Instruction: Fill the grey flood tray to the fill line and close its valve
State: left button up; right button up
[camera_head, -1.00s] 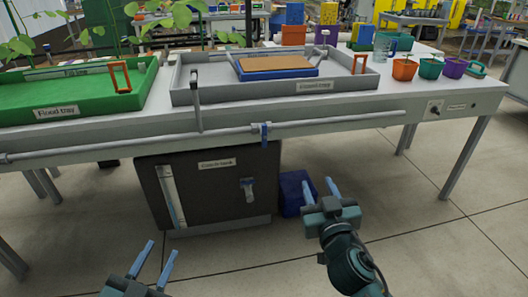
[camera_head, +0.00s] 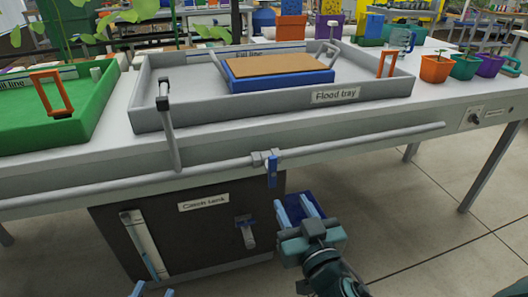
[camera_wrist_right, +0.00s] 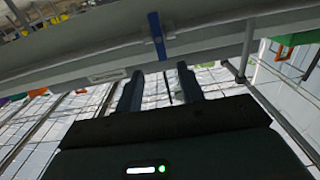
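The grey flood tray (camera_head: 220,115) sits on the bench, with a "Flood tray" label on its front and a "Fill line" strip (camera_head: 240,53) on its back wall. I cannot tell any water level in it. A valve with a blue lever (camera_head: 272,171) sits on the pipe below the tray; the lever hangs down, across the pipe. It also shows in the right wrist view (camera_wrist_right: 157,36), beyond the fingers. My right gripper (camera_head: 296,206) is open and empty, below and right of the lever, apart from it. My left gripper (camera_head: 153,292) is open at the bottom edge, mostly cut off.
A blue block with a brown top (camera_head: 282,76) stands in the grey tray. A green tray (camera_head: 85,115) is at left. An upright pipe with a dark top (camera_head: 172,135) rises before the grey tray. A knob (camera_head: 474,118) is at right.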

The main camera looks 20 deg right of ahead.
aim_at(274, 170)
jog(key=w, duration=0.8)
jog(key=w+b, duration=0.1)
jog(key=w, duration=0.4)
jog(key=shift+w+a, duration=0.1)
jog(key=shift+a, duration=0.15)
jog(key=shift+c, duration=0.4)
grip_shut()
